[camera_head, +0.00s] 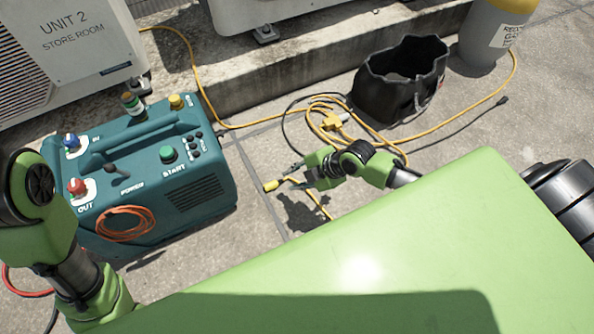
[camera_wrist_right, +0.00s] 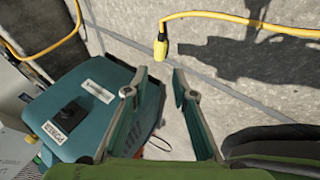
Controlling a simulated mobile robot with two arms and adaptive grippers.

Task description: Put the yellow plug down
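The yellow plug (camera_head: 271,186) is at the end of a yellow cord, just left of my right gripper (camera_head: 296,175) in the head view. In the right wrist view the plug (camera_wrist_right: 160,49) shows beyond the fingertips, apart from them, over the grey paving. It looks to be lying on the ground, though its exact height is hard to judge. My right gripper (camera_wrist_right: 155,92) is open, with nothing between its fingers. My left arm shows at the left edge of the head view, but its gripper does not.
A teal machine (camera_head: 186,184) stands left of the plug. A black bag (camera_head: 400,88) and a yellow-topped grey cylinder (camera_head: 482,45) stand at the back right. Coiled yellow cord with a yellow connector (camera_head: 333,122) lies before the concrete ledge (camera_head: 235,85). Paving around the plug is mostly clear.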

